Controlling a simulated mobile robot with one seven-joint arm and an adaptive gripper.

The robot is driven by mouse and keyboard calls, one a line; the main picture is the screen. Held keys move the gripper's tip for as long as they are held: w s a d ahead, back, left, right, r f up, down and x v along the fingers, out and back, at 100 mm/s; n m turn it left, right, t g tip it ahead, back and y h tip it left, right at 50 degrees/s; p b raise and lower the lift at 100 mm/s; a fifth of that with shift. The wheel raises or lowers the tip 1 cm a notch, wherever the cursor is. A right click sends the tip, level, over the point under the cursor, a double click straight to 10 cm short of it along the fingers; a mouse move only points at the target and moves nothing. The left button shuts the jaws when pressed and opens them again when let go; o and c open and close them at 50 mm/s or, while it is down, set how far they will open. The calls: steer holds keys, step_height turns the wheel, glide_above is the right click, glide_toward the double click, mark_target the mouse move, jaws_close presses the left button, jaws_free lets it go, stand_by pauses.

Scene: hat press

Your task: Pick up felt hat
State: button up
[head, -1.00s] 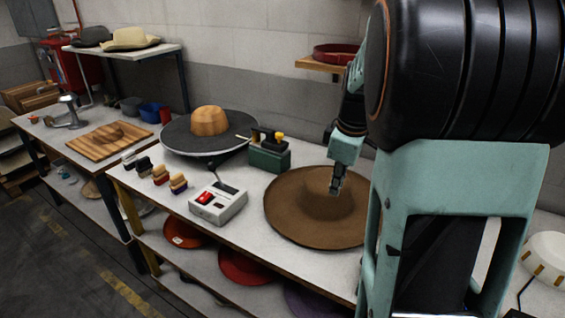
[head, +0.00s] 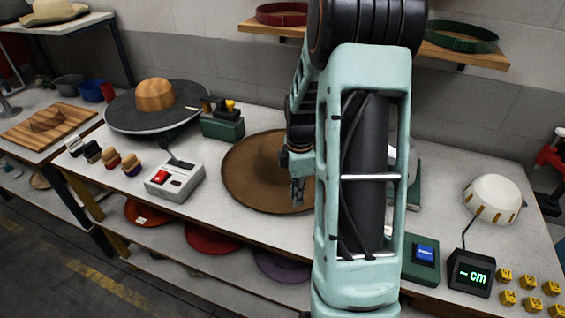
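A brown felt hat (head: 245,172) with a wide flat brim and a rounded crown lies on the white workbench, in the middle of the head view. My arm hides its right part. My gripper (head: 298,192) points down in front of the hat's crown, over the right part of the brim. Its fingers look close together and small in the picture, so I cannot tell whether they are open or touching the felt. The hat lies flat on the bench.
Left of the hat are a control box (head: 174,181), a green block device (head: 222,127), brushes, and a round dark plate with a wooden hat block (head: 157,95). On the right are a cm display (head: 471,274), a white dome (head: 492,198) and several yellow cubes. Shelves hold belts and hats.

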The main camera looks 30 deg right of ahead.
step_height(320, 180, down, 5)
steer(key=shift+d+r+p, duration=0.1)
steer(key=shift+d+p, duration=0.05)
steer(key=shift+p, duration=0.15)
steer(key=shift+c, duration=0.4)
jaws_close()
steer(key=shift+r, duration=0.15)
